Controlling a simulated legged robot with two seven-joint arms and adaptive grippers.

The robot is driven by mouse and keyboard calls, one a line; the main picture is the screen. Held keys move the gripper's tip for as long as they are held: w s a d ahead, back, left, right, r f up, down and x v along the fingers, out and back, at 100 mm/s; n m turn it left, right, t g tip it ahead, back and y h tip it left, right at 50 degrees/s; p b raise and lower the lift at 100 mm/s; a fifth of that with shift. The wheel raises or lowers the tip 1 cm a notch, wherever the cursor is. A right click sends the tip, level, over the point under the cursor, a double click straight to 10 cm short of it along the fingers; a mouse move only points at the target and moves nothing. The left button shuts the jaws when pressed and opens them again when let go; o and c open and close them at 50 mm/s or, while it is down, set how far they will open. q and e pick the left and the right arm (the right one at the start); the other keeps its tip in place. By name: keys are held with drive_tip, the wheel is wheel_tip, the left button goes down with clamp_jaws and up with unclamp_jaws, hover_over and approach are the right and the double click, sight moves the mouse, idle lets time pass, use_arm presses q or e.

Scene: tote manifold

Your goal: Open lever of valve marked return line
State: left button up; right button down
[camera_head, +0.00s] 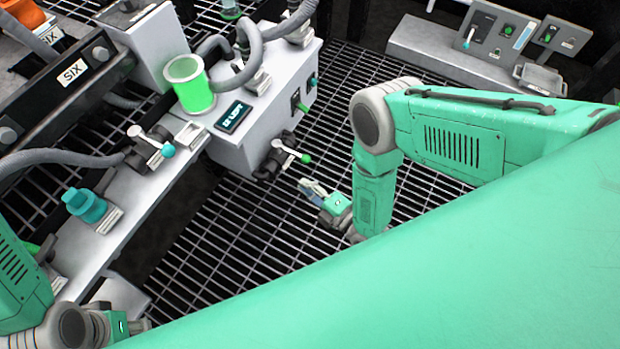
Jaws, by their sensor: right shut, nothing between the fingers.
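A valve with a white lever and green knob (290,150) sits on the front of the grey box (262,132). A second valve with a white lever and teal knob (152,142) is on the grey rail to the left. Labels beside the valves are too small to read, so I cannot tell which is marked return line. My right gripper (309,189) is shut and empty, just below and right of the green-knobbed lever, apart from it in the picture. My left gripper (143,325) is at the lower left, mostly hidden behind my green body; its fingers are unclear.
A glowing green cylinder (190,84) and a small display (234,117) are on the box top. Grey hoses (240,70) run behind. A teal fitting (86,205) stands on the rail. A switch panel (500,38) is at the back right. Open grating (245,225) lies below.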

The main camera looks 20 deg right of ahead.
sight(291, 152)
drive_tip(key=w+f+b, duration=0.1)
drive_tip(key=w+b, duration=0.2)
drive_tip(key=w, duration=0.5)
drive_tip(key=shift+d+b, duration=0.3)
drive_tip(key=shift+d, duration=0.1)
drive_tip(key=shift+s, duration=0.1)
